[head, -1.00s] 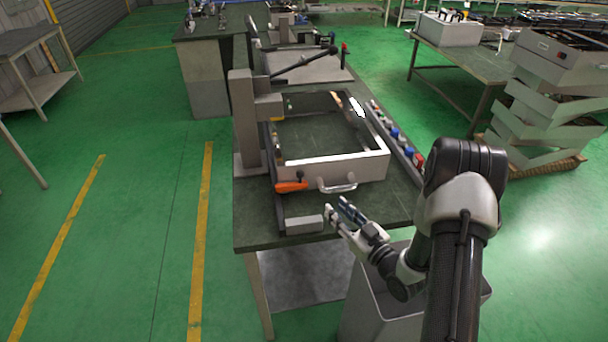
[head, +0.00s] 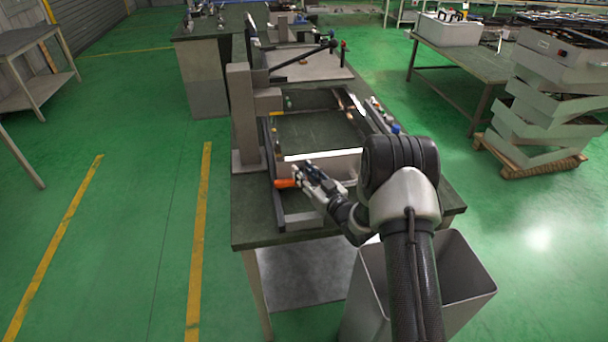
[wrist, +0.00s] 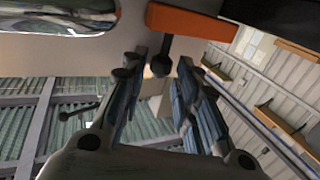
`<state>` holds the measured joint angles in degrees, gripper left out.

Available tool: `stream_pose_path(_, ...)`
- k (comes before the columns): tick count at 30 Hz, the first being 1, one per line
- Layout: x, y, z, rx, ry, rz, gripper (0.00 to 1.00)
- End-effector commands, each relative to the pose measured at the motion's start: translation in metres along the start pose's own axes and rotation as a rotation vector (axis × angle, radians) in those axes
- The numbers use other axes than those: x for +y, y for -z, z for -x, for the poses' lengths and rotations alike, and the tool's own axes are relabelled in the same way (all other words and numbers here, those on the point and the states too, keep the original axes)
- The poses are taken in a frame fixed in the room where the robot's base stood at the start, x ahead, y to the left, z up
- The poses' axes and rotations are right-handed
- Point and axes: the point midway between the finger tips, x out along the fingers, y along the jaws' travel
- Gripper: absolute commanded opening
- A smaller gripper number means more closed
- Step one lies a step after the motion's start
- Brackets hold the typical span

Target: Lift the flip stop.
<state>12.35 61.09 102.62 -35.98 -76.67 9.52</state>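An orange piece (head: 285,183) sits at the front left corner of the metal frame (head: 347,163); it looks like the flip stop, though I cannot be sure. In the wrist view the orange piece (wrist: 192,22) lies just beyond the fingertips, with a dark stem and round knob (wrist: 161,65) hanging from it. My gripper (head: 302,172) is beside the orange piece, at its right end, and partly covers it in the head view. In the wrist view my gripper (wrist: 160,68) is open, with the knob between or just past its two fingertips; contact cannot be told.
The frame stands on a dark workbench (head: 260,228). A grey post (head: 243,115) rises at the frame's left, and a small grey block (head: 303,219) lies at the near end of the rail. An open grey bin (head: 465,270) stands in front of the bench.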

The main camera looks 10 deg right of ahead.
Motion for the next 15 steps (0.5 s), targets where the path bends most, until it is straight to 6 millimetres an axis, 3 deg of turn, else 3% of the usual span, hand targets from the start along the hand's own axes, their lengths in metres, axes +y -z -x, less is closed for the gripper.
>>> stream_pose_path(11,-0.0001,0.0005,-0.0061,0.001,0.000,0.000,0.28)
stream_pose_path(15,-0.0001,0.0005,-0.0059,0.001,0.000,0.000,0.19)
